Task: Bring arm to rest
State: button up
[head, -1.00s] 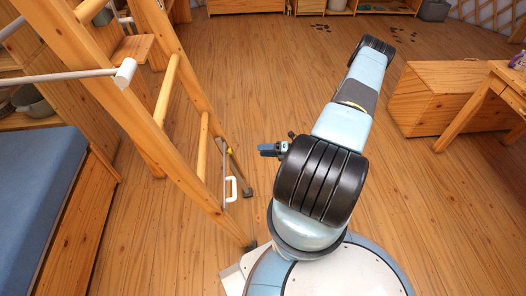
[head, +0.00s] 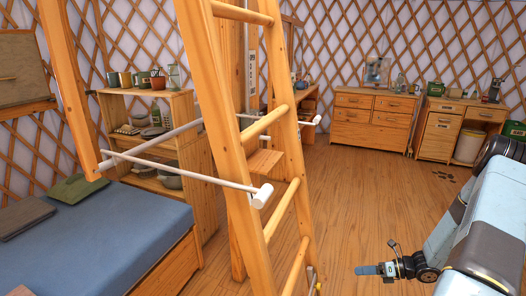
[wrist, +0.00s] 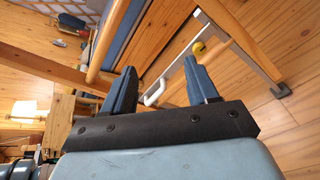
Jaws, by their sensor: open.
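My gripper (head: 376,269) is in the lower right of the head view, pointing left, right of the wooden ladder's foot. In the wrist view my gripper (wrist: 160,88) shows two blue fingers spread apart with nothing between them. My arm is bent at the right edge of the head view.
The wooden ladder (head: 228,130) stands close on the left, with white rods (head: 190,178) sticking out. A blue bed (head: 110,235) lies left of it. Drawers (head: 372,118) and a desk stand at the back. The middle floor (head: 365,190) is clear.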

jog(key=s+a+r+n+g+h, duration=0.1)
jog(key=a+r+n+g+h, duration=0.15)
jog(key=r+n, duration=0.6)
jog(key=s+a+r+n+g+h, duration=0.1)
jog(key=s+a+r+n+h, duration=0.15)
jog(key=r, duration=1.05)
jog(key=s+a+r+n+g+h, duration=0.1)
jog(key=a+r+n+h, duration=0.15)
jog(key=r+n, duration=0.55)
jog(key=s+a+r+n+t+h, duration=0.3)
jog(key=s+r+n, duration=0.2)
jog(key=s+r, duration=0.4)
jog(key=s+a+r+n+t+h, duration=0.2)
jog(key=s+r+n, duration=0.4)
jog(key=s+r, duration=0.4)
jog(key=shift+a+r+n+t+h, duration=0.3)
jog(key=shift+a+r+t+h, duration=0.2)
jog(key=shift+r, duration=0.55)
jog(key=shift+d, duration=0.1)
